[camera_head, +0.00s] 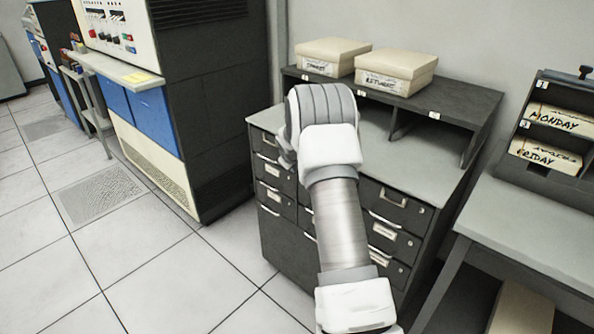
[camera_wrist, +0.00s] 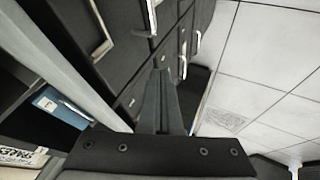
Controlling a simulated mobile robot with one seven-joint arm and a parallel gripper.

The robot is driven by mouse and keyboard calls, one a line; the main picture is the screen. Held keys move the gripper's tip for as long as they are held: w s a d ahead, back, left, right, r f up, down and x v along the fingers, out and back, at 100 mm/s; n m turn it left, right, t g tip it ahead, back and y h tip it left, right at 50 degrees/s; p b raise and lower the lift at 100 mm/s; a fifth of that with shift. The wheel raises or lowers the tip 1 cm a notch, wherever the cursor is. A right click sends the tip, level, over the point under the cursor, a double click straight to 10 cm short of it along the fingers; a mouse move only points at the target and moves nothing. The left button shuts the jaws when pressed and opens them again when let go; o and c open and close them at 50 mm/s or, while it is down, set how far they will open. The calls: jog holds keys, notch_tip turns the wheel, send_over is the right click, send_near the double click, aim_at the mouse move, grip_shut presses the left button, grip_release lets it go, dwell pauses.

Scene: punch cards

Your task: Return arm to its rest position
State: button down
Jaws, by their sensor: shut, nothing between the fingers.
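My arm crosses the middle of the head view, in front of a dark filing cabinet (camera_head: 275,232). Its end is hidden there behind my own arm links. In the wrist view my gripper (camera_wrist: 160,73) is shut, with its fingers together and nothing held. It points toward the dark drawer fronts (camera_wrist: 135,50) with their metal handles. I cannot tell the exact gap between the fingertips and the drawers.
Two cream boxes, one (camera_head: 333,57) left and one (camera_head: 397,70) right, sit on the raised shelf (camera_head: 462,100). A grey table (camera_head: 530,225) with a card rack (camera_head: 540,187) stands at right. A computer cabinet (camera_head: 215,110) stands left. The tiled floor (camera_head: 150,255) at left is clear.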

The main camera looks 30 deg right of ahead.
jog(key=v, duration=0.7)
jog(key=s+a+r+m+y+p, duration=0.1)
jog(key=s+a+r+p, duration=0.1)
jog(key=s+a+r, duration=0.65)
jog(key=s+a+r+m+p, duration=0.15)
jog(key=s+a+r, duration=0.35)
jog(key=r, duration=0.7)
jog(key=s+a+r+y+p, duration=0.1)
jog(key=s+a, duration=0.2)
jog(key=s, duration=0.5)
jog(key=s+a+r+y+p, duration=0.1)
jog(key=s+a, duration=0.3)
jog(key=s, duration=0.5)
jog(key=s+a+r+p, duration=0.2)
jog(key=s+a, duration=0.2)
jog(key=s, duration=0.5)
jog(key=shift+r+g+y+p, duration=0.35)
jog(key=shift+g+y, duration=0.05)
